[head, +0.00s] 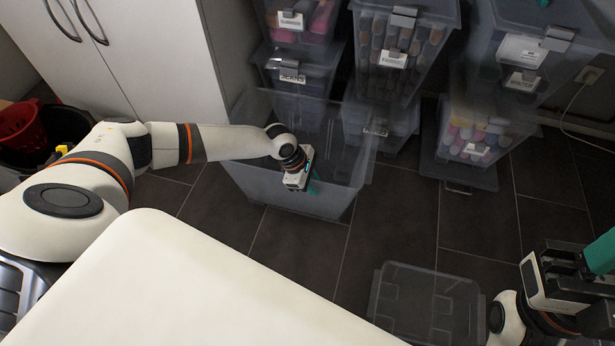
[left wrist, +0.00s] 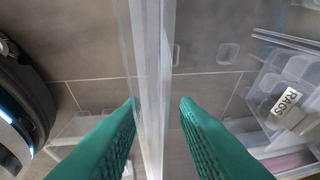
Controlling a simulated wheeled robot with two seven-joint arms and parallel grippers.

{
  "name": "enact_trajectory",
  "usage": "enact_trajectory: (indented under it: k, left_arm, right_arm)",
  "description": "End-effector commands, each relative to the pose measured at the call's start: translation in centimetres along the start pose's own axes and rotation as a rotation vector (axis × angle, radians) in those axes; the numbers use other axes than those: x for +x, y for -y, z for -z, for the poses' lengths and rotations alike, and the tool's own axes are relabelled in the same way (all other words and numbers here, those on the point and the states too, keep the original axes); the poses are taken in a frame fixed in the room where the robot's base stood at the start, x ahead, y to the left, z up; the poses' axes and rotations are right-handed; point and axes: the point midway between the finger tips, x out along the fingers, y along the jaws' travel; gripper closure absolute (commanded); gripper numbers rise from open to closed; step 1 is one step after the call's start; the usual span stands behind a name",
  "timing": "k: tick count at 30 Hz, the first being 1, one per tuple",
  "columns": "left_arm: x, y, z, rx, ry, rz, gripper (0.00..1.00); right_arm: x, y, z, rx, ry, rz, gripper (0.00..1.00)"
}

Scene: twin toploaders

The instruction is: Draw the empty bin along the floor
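The empty bin (head: 262,184) is a clear grey tub standing on the dark tiled floor, left of centre in the head view. My left gripper (head: 312,186) is at its near wall, with the fingers pointing down. In the left wrist view the bin's wall (left wrist: 152,60) runs between the two green fingers of my left gripper (left wrist: 158,106). A gap shows beside the right finger, so the gripper looks open around the wall. My right gripper (head: 598,262) is at the lower right, away from the bin; its fingers are partly cut off by the frame edge.
Stacked labelled bins (head: 400,55) stand behind the empty bin and to its right. A clear lid (head: 428,303) lies on the floor in front. A white cabinet (head: 150,60) and a red basket (head: 18,120) are at the left. Bare tiles (head: 400,215) lie right of the bin.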

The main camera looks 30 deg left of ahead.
Motion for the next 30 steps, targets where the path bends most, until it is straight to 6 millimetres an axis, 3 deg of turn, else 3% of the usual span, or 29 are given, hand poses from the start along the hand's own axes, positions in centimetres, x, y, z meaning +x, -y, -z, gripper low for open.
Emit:
enact_trajectory:
  k: [10, 15, 30]
  left_arm:
    - [0.3, 0.02, 0.06, 0.001, -0.001, 0.0, 0.73]
    - [0.29, 0.01, 0.05, 0.001, 0.0, 0.0, 1.0]
    - [0.29, 0.01, 0.02, 0.0, 0.0, 0.0, 1.0]
  right_arm:
    - [0.19, 0.0, 0.02, -0.001, 0.007, -0.003, 0.64]
    - [0.19, -0.01, 0.02, -0.001, 0.007, -0.003, 0.64]
    - [0.18, -0.01, 0.01, 0.0, 0.007, -0.003, 0.64]
